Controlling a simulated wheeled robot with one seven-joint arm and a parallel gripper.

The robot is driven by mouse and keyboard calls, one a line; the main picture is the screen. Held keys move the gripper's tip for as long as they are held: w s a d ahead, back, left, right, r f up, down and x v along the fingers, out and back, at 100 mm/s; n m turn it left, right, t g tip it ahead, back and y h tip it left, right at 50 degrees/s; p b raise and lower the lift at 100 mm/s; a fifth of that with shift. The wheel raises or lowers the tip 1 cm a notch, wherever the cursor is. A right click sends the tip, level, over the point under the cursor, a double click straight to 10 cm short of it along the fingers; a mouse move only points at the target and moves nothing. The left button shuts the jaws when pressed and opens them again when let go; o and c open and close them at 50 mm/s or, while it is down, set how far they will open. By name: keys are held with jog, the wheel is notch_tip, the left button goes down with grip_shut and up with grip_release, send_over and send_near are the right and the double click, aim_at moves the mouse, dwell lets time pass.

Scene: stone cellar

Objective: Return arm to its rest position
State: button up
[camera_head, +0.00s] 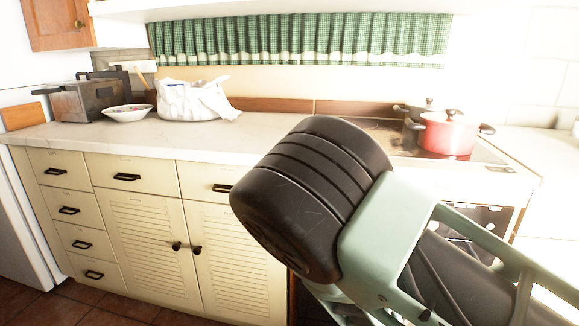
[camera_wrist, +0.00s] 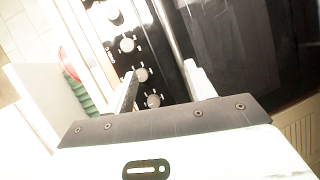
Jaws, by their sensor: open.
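My arm crosses the right half of the head view, a large dark and pale green joint in front of the counter and stove. My gripper does not show there. In the wrist view my gripper (camera_wrist: 160,77) is open, its two pale fingers apart with nothing held between them. Beyond the fingers is the stove front with its pale knobs (camera_wrist: 141,74) and a dark oven door (camera_wrist: 235,45). The gap between the fingertips and the stove front cannot be told.
The pale counter (camera_head: 75,136) carries a grey toaster-like appliance (camera_head: 85,101), a white bowl (camera_head: 127,113) and a white bag (camera_head: 192,100). A red pot (camera_head: 449,136) and a darker pot stand on the stove (camera_head: 384,135). Cabinets (camera_head: 135,215) run below. Floor (camera_head: 75,311) shows at lower left.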

jog(key=s+a+f+m+g+y, duration=0.1)
jog(key=s+a+f+g+y, duration=0.15)
jog(key=a, duration=0.25)
jog(key=s+a+f+m+g+y, duration=0.1)
jog(key=s+a+m+g+y, duration=0.1)
jog(key=s+a+g+y, duration=0.3)
jog(key=s+a+r+g+y, duration=0.1)
jog(key=s+a+r+y, duration=0.4)
jog(key=a, duration=0.4)
jog(key=s+d+r+n+g+h, duration=0.2)
jog(key=s+d+r+g+h, duration=0.15)
jog(key=s+r, duration=0.95)
notch_tip(320, 180, up, 17)
jog(key=y+p, duration=0.1)
jog(key=p, duration=1.6)
jog(key=shift+w+p, duration=0.15)
jog(key=shift+p, duration=0.2)
jog(key=shift+a, duration=0.1)
